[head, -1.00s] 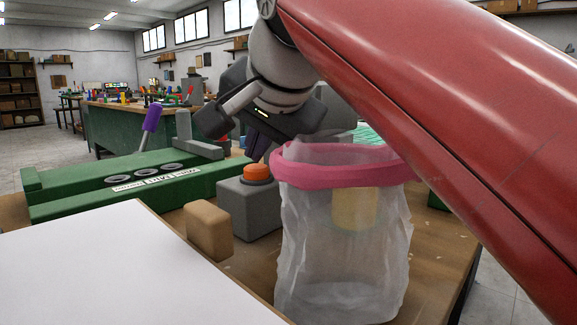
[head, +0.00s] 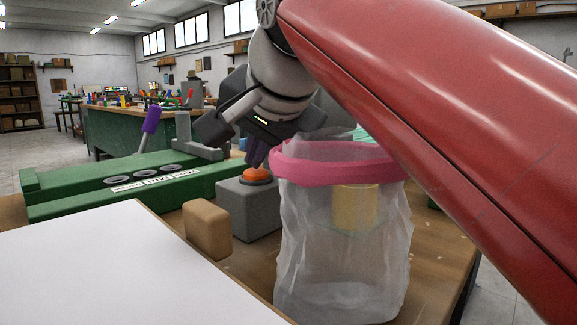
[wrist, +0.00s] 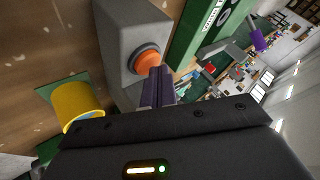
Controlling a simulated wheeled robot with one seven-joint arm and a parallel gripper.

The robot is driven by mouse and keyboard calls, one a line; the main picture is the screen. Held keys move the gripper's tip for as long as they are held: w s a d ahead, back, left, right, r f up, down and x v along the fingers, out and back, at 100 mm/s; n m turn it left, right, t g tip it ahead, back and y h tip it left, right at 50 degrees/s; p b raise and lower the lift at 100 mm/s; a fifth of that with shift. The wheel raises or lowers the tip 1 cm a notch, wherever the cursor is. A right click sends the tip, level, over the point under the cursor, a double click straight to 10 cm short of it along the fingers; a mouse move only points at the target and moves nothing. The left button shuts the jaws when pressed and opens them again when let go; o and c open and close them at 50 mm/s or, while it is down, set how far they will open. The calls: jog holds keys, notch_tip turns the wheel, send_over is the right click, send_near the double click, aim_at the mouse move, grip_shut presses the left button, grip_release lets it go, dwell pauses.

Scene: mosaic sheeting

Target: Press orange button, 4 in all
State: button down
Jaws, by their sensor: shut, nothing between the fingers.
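The orange button (head: 256,175) is a round cap on top of a grey box (head: 249,207) standing on the wooden bench, and it also shows in the wrist view (wrist: 147,61). My gripper (head: 256,160) is shut and empty, its dark fingers pointing down onto the button. In the wrist view its fingertips (wrist: 158,72) are at the edge of the orange cap and appear to touch it. In the head view the cap sits low in its collar.
A clear bag with a pink rim (head: 340,165) stands right of the grey box. A yellow cylinder (head: 354,208) shows through it. A tan block (head: 207,230) is in front. A green fixture with a purple-handled lever (head: 151,120) lies left. A white sheet (head: 130,270) covers the near left.

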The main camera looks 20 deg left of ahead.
aim_at(257, 173)
jog(key=shift+r+p, duration=0.9)
jog(key=shift+p, duration=0.1)
jog(key=shift+r, duration=0.1)
notch_tip(257, 173, up, 5)
jog(key=p, duration=0.5)
